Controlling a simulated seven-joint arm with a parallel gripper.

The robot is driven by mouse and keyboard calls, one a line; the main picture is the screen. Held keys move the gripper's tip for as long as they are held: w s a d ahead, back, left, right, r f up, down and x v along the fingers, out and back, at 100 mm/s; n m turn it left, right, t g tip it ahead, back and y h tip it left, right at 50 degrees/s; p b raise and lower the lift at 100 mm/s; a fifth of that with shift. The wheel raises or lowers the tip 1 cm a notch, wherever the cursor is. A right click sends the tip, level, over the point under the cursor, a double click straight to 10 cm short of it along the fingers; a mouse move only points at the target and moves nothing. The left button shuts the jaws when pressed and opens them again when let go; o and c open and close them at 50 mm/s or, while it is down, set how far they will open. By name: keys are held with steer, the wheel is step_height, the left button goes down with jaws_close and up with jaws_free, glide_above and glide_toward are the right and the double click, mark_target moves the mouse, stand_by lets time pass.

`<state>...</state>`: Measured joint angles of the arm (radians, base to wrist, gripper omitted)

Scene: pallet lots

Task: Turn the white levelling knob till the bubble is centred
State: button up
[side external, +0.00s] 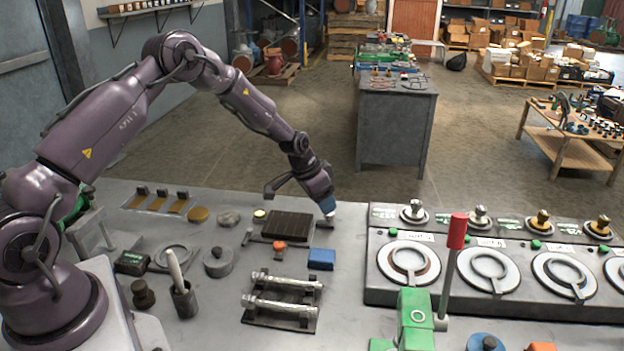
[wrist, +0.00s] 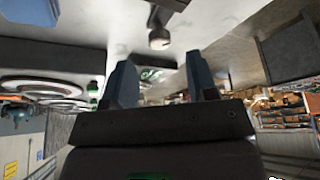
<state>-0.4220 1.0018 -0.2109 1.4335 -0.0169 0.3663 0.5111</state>
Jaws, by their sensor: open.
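A small white knob (side external: 331,214) shows just under my gripper (side external: 327,205) in the side external view, largely hidden by the blue fingertips. In the wrist view a pale round knob (wrist: 160,39) on a dark bracket lies beyond the gap between the fingertips, apart from both. My gripper (wrist: 158,62) is open there with nothing between its fingers. A dark ribbed plate (side external: 287,225) is left of the knob. A small pale-yellow round disc (side external: 259,214) at the plate's far left corner may be the bubble level. I cannot make out a bubble in it.
A grey panel (side external: 375,287) with several ringed dials and metal knobs stands to the right. A blue block (side external: 321,259), an orange-topped piece (side external: 279,246) and a rack of metal rods (side external: 282,304) lie in front. A red-handled lever (side external: 457,232) rises at front right.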

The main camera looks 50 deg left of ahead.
steer(key=v, duration=0.8)
steer(key=shift+r, duration=0.4)
steer(key=shift+s, duration=0.15)
steer(key=s+d+r, duration=0.4)
steer(key=s+r, duration=0.2)
steer(key=s, duration=0.4)
steer(key=s+d+r+n, duration=0.1)
steer(key=s+d+r, duration=0.3)
steer(key=s+r, duration=0.3)
steer(key=s+d+r+t, duration=0.1)
steer(key=s+d+r, duration=0.4)
steer(key=s, duration=0.8)
step_height(320, 180, up, 2)
steer(key=shift+r+n+y, duration=0.2)
steer(key=shift+n+y, duration=0.2)
